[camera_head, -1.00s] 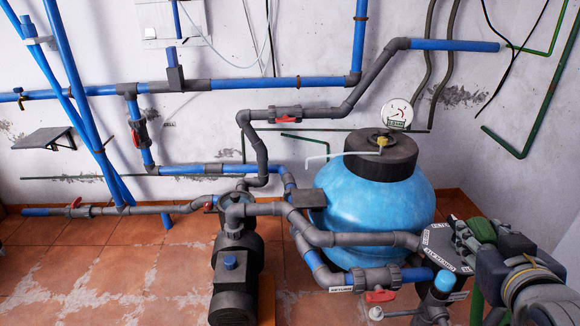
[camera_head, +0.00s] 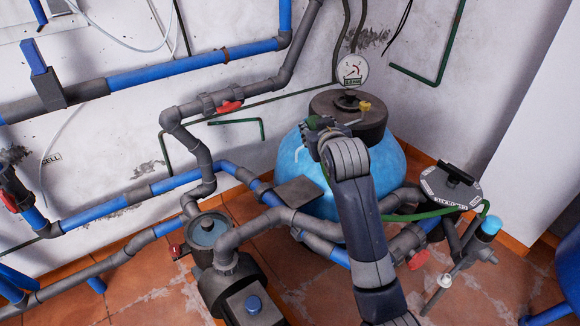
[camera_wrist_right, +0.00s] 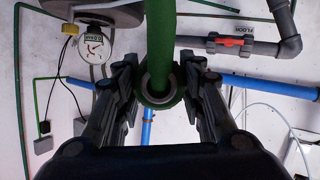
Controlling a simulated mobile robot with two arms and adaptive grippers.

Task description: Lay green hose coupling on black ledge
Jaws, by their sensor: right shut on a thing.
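My right gripper (camera_head: 316,132) reaches in from the lower right, in front of the blue tank's dark top. In the right wrist view its two fingers (camera_wrist_right: 157,97) are shut on the green hose coupling (camera_wrist_right: 176,97), a green ring with a pale inner rim. A green hose (camera_wrist_right: 160,40) runs from it toward the top of that view. In the head view the coupling is mostly hidden by my gripper. A small dark flat plate (camera_head: 298,192) lies below and left of the gripper; I cannot tell whether it is the black ledge. My left gripper is not in view.
The blue tank (camera_head: 400,165) with a gauge (camera_head: 351,71) stands behind my right arm. Pipes with a red-handled valve (camera_head: 229,106) cross the wall to the left. A grey valve head (camera_head: 450,186) and a green hose (camera_head: 430,213) are at the right.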

